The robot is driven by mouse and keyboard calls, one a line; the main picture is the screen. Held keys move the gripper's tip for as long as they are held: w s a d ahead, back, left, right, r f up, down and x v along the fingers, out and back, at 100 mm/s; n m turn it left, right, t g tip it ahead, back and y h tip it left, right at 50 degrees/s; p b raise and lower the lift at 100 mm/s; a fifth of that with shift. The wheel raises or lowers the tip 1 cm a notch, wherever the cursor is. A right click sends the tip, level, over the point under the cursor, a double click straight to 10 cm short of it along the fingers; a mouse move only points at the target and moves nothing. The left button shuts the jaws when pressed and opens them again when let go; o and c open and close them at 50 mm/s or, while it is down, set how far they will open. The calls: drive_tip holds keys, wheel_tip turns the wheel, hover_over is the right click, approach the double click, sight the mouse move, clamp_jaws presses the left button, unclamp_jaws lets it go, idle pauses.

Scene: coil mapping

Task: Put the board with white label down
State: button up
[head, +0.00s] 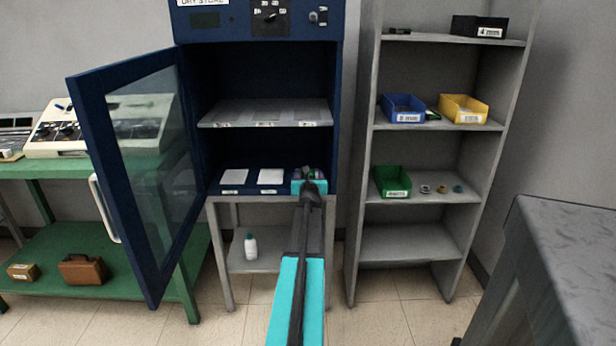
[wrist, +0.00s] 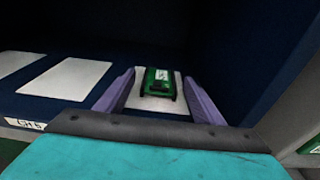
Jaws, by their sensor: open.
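The green board with a white label (wrist: 158,83) lies on the right-hand white pad (wrist: 156,104) on the lower shelf of the dark blue cabinet (head: 259,191). My gripper (wrist: 160,98) is open, with one purple finger on each side of the board and gaps visible beside it. In the head view my gripper (head: 310,174) reaches into the cabinet's lower right, and the board is mostly hidden behind it.
Two bare white pads (wrist: 76,79) lie to the left on the same shelf. The cabinet's glass door (head: 140,180) stands open at left. Its right wall (wrist: 275,85) is close beside my gripper. The middle shelf (head: 265,113) is above.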

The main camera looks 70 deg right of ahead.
drive_tip(key=v, duration=1)
drive_tip(key=shift+p, duration=0.35)
drive_tip(key=shift+r, duration=0.1)
idle(0.6)
